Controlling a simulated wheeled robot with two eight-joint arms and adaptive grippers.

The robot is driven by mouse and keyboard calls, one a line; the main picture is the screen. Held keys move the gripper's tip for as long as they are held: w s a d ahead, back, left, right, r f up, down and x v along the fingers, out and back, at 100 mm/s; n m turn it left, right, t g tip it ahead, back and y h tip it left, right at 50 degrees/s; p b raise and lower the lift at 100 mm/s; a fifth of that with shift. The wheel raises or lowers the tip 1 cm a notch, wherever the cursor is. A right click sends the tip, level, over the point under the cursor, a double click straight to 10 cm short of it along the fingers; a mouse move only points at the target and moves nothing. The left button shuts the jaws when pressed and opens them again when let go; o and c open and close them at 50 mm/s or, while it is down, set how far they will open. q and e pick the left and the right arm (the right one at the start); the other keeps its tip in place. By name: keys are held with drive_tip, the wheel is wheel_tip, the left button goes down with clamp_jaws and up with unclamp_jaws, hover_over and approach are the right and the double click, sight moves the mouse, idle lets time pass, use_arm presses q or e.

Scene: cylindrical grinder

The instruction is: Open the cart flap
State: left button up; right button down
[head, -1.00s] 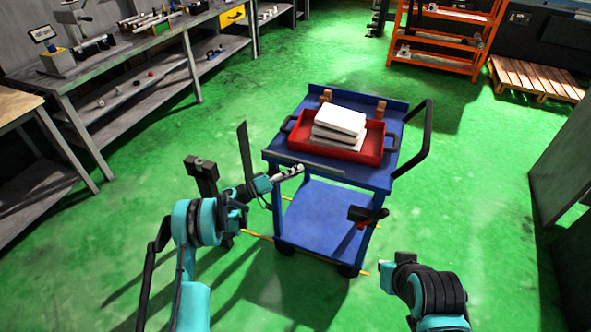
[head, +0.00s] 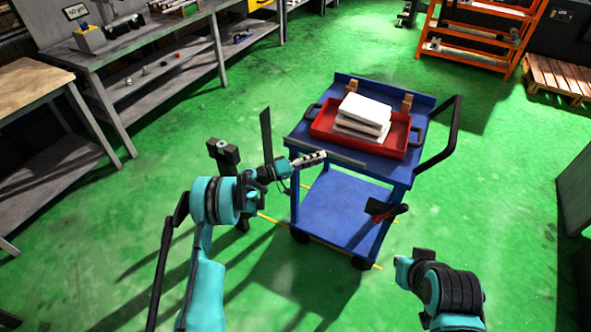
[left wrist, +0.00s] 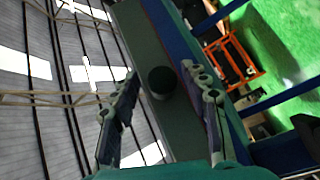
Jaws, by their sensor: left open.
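The blue cart (head: 424,182) stands in front of me. The flap appears as a narrow grey strip (head: 345,160) along the near edge of its top and as a dark grey-green panel (left wrist: 140,40) in the left wrist view. A round black knob (left wrist: 162,82) shows on the panel. My left gripper (head: 318,156) is at the near left edge of the cart top. Its open fingers (left wrist: 162,105) lie on either side of the knob in the left wrist view; I cannot tell if they touch it.
A red tray (head: 390,150) with white blocks (head: 363,116) sits on the cart top. A black and red item (head: 385,210) is at the cart's near right side. A workbench (head: 128,45) stands left and an orange rack (head: 466,50) behind.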

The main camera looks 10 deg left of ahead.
use_arm(q)
drive_tip(key=shift+w+r+n+g+y, duration=0.15)
drive_tip(key=shift+r+n+g+y, duration=0.45)
drive_tip(key=shift+n+y, duration=0.3)
drive_tip(key=shift+w+d+r+n+g+y+p, duration=0.15)
drive_tip(key=shift+r+n+g+y+p, duration=0.2)
drive_tip(key=shift+r+n+p, duration=0.2)
drive_tip(key=p+v, duration=0.2)
drive_tip(key=v, duration=0.6)
drive_tip(key=s+d+r+g+y, duration=0.1)
drive_tip(key=s+d+r+y, duration=0.1)
drive_tip(key=s+r+y, duration=0.55)
drive_tip(key=s+r, duration=0.2)
drive_tip(key=s, duration=0.4)
drive_tip(key=s+a+r+m+y, duration=0.1)
drive_tip(key=s+r, duration=0.3)
drive_tip(key=s, duration=0.4)
drive_tip(key=shift+s+a+r+y, duration=0.15)
drive_tip(key=shift+s+a+y, duration=0.1)
drive_tip(key=shift+y, duration=0.25)
drive_tip(key=shift+w+d+m, duration=0.1)
drive_tip(key=shift+m, duration=0.25)
